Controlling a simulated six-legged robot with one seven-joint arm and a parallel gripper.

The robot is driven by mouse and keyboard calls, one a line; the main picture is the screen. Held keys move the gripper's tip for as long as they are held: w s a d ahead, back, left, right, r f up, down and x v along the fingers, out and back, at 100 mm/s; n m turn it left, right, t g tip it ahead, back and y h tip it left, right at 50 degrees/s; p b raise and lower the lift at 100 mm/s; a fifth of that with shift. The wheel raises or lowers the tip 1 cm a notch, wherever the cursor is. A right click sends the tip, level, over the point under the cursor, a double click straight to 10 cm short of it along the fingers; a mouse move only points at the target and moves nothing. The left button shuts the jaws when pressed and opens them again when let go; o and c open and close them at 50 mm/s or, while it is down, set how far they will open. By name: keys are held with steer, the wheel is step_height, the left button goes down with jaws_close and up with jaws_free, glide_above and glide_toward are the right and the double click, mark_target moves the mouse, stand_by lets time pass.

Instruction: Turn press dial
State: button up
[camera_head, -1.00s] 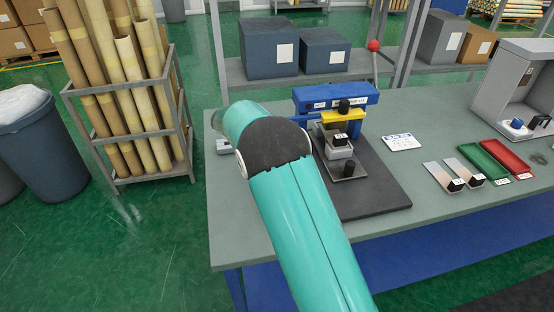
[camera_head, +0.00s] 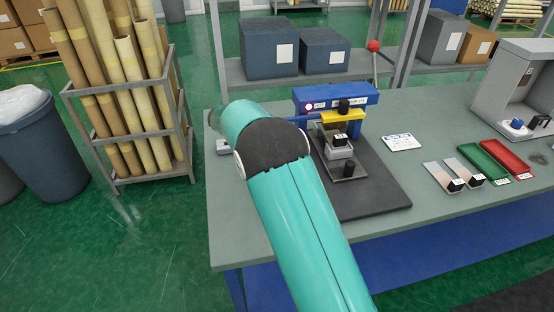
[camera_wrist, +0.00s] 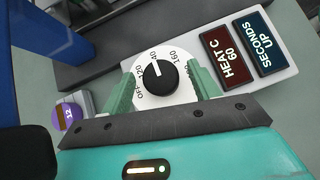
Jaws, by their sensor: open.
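The dial is a black knob (camera_wrist: 158,75) on a white round scale marked OFF, 40, 120 and 160. Its white pointer line points up, near the 40. In the wrist view my gripper (camera_wrist: 160,86) is open, with one green finger on each side of the knob and gaps visible between. The display beside it (camera_wrist: 229,58) reads HEAT C 60, and another (camera_wrist: 260,44) reads SECONDS UP. In the head view the blue press (camera_head: 335,97) stands on a dark base plate; my arm hides the dial and gripper there.
A purple-faced round part marked 12 (camera_wrist: 68,115) sits left of my gripper. On the bench (camera_head: 385,215) lie a white label card (camera_head: 401,142), metal plates, a green tray (camera_head: 484,161) and a red tray (camera_head: 507,158). A rack of rolls (camera_head: 125,130) stands left.

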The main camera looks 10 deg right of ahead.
steer(key=v, duration=1.2)
steer(key=shift+a+r, duration=0.25)
